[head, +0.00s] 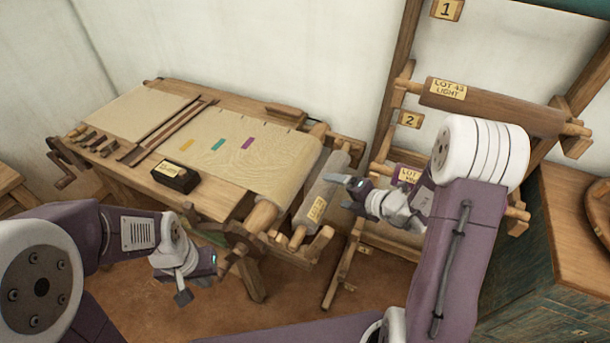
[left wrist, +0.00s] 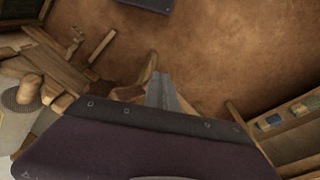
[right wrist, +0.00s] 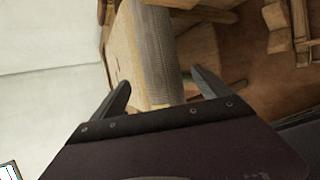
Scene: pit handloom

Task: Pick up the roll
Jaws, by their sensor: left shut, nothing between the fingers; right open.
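A pale cloth roll (head: 322,188) with a yellow label lies in wooden holders at the right end of the loom. My right gripper (head: 347,191) is open just right of this roll in the head view. In the right wrist view the roll (right wrist: 155,52) appears between the spread fingers (right wrist: 160,92), with no clear grip on it. Whether the fingers touch it cannot be told. My left gripper (head: 183,297) is shut and empty, low in front of the loom. Its closed fingers show in the left wrist view (left wrist: 163,92).
The loom (head: 225,203) carries cloth with coloured patches and a dark labelled box (head: 176,178). A cabinet (head: 570,240) stands at far right.

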